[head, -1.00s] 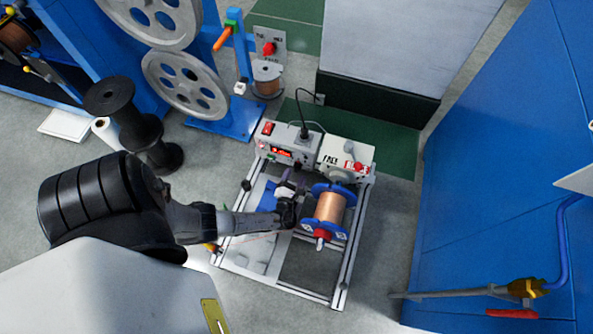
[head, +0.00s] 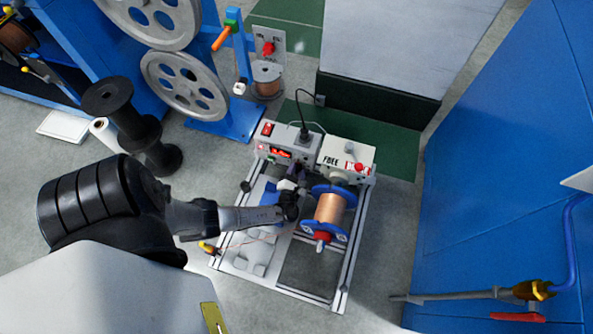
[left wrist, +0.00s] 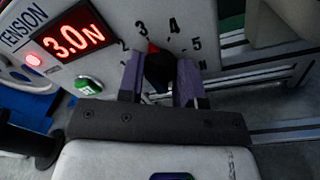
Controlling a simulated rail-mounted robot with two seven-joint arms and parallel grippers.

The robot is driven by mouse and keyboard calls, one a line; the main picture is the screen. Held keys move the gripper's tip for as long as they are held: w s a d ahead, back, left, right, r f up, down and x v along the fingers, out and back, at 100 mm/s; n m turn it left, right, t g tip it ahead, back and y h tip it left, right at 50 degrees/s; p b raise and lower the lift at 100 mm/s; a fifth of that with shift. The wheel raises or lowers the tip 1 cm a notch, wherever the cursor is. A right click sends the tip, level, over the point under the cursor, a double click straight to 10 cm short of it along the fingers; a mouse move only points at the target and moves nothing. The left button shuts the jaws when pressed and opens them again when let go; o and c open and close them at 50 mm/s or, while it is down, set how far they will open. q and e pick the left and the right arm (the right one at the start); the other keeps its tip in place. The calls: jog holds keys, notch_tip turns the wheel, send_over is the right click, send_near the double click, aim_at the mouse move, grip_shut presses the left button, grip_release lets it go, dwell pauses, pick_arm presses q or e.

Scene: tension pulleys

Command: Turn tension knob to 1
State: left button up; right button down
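The black tension knob (left wrist: 159,72) is on the front panel, its red pointer at the 3 on a printed scale in the left wrist view. The red display (left wrist: 77,38) beside it reads 3.0 N; it also shows on the grey control box (head: 284,147) in the head view. My left gripper (left wrist: 160,78) has its two purple fingers on either side of the knob. I cannot tell whether they press on it or stand slightly apart. In the head view the left gripper (head: 290,187) is in front of the box and partly hides the knob. My right gripper is not in view.
A copper wire spool with blue flanges (head: 330,212) stands close right of my left gripper, on the metal frame (head: 345,280). A green button (left wrist: 88,86) is below the display. A second box marked FREE (head: 345,155) with a red switch is to the right.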

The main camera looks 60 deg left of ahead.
pick_arm(q)
jog(key=c, duration=0.4)
jog(key=shift+n, duration=1.2)
jog(key=n+b, duration=0.1)
jog(key=n, duration=0.4)
jog(key=shift+s, duration=0.1)
jog(key=n+h+b, duration=0.1)
jog(key=n, duration=0.3)
jog(key=shift+a+b, duration=0.1)
jog(key=shift+b, duration=0.3)
jog(key=shift+n+b, duration=0.65)
jog(key=shift+n, duration=1.35)
